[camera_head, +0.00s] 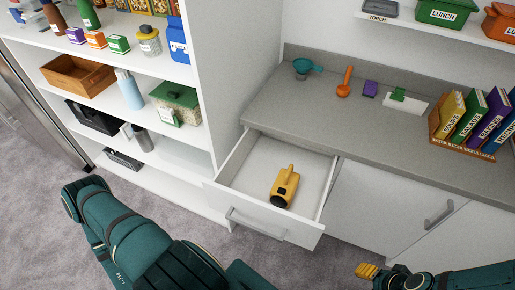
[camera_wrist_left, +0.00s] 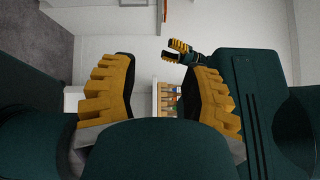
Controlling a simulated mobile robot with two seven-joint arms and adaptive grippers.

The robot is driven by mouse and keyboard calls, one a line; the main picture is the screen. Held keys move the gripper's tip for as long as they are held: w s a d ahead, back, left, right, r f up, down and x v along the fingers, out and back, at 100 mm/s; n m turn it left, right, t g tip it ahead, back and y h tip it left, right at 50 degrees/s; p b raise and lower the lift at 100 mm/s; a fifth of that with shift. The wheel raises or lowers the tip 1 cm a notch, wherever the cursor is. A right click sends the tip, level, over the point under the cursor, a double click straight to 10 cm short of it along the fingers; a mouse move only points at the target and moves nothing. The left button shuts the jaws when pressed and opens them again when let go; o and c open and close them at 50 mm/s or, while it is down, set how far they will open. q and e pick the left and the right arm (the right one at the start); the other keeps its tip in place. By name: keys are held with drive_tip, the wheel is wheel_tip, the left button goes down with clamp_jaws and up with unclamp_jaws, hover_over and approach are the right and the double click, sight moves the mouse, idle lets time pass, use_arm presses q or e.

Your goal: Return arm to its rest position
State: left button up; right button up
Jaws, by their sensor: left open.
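My left arm (camera_head: 130,235) crosses the lower left of the head view, in front of the shelf unit. Its gripper is not visible there. In the left wrist view my left gripper (camera_wrist_left: 160,65) is open, its yellow ridged fingers wide apart with nothing between them. My right gripper (camera_head: 367,271) shows yellow fingers at the bottom right of the head view, below the cabinet door. It also shows beyond my left fingers in the left wrist view (camera_wrist_left: 179,48). It is too small to tell whether it is open.
An open drawer (camera_head: 250,226) holds a yellow torch-like object (camera_head: 285,186). The grey counter (camera_head: 290,112) carries a teal cup, an orange utensil and several books (camera_head: 470,118). A loaded white shelf unit (camera_head: 228,90) stands left. Grey carpet (camera_head: 40,170) lies clear at far left.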

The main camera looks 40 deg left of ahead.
use_arm(q)
drive_tip(key=w+d+r+n+g+y, duration=0.2)
drive_tip(key=w+d+n+g, duration=0.2)
drive_tip(key=w+n, duration=0.5)
drive_tip(key=w+d+r+n+g+y, duration=0.1)
drive_tip(key=w+d+n+g+y, duration=0.1)
drive_tip(key=w+d+n+g, duration=0.45)
drive_tip(key=w+d+r+n+g+y, duration=0.1)
drive_tip(key=w+d+r+n+g, duration=0.15)
drive_tip(key=w+n, duration=0.85)
wheel_tip(320, 180, down, 12)
drive_tip(key=s+n+b, duration=0.1)
drive_tip(key=s+b, duration=0.1)
drive_tip(key=b, duration=0.8)
drive_tip(key=shift+a+g+y, duration=0.15)
drive_tip(key=shift+g+y, duration=0.15)
drive_tip(key=shift+g, duration=0.1)
